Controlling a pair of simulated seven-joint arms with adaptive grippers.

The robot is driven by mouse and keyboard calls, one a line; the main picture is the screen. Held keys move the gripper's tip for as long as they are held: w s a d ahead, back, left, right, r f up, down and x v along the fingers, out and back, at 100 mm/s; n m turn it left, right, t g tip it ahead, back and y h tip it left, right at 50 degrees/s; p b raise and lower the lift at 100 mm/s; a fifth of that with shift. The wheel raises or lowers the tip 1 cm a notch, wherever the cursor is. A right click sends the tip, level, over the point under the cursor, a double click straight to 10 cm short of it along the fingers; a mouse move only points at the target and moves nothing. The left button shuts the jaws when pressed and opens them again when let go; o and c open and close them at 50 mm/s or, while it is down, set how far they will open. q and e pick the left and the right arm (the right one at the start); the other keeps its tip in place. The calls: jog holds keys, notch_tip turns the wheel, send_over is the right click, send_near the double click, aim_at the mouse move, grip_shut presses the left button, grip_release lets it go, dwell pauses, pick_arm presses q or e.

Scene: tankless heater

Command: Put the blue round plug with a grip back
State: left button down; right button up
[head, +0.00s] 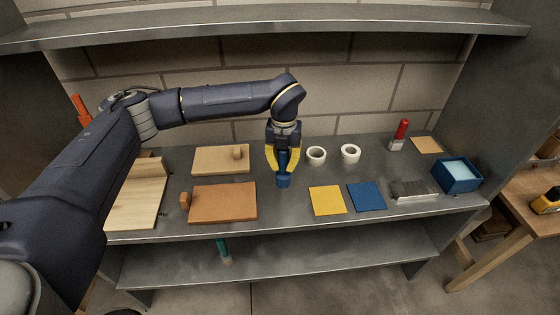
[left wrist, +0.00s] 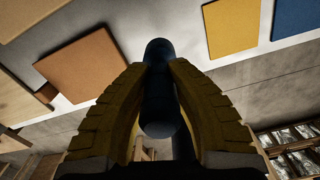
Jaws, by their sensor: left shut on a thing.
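My left gripper (head: 283,170) comes down over the middle of the grey bench. Its yellow fingers are shut on the blue round plug (head: 283,181), whose round lower end shows just below the fingertips. In the left wrist view, a dark blue rounded cylinder, the plug (left wrist: 160,88), sits between the two yellow fingers (left wrist: 158,95). I cannot tell whether the plug touches the bench or is held just above it. No socket for it is clearly visible. My right gripper is not in view.
Left are an orange-brown board (head: 222,203) and a tan board (head: 221,159). Right are a yellow square (head: 327,200), a blue square (head: 366,196), two white rings (head: 316,155) (head: 350,153), a scraper (head: 400,134) and a blue box (head: 458,175). A shelf (head: 330,262) runs below.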

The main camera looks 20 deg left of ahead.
aim_at(283, 151)
pick_arm(q)
jog(key=shift+f, duration=3)
jog(key=shift+f, duration=0.5)
jog(key=c, duration=1.3)
grip_release()
notch_tip(283, 151, up, 12)
jog(key=shift+r, duration=0.1)
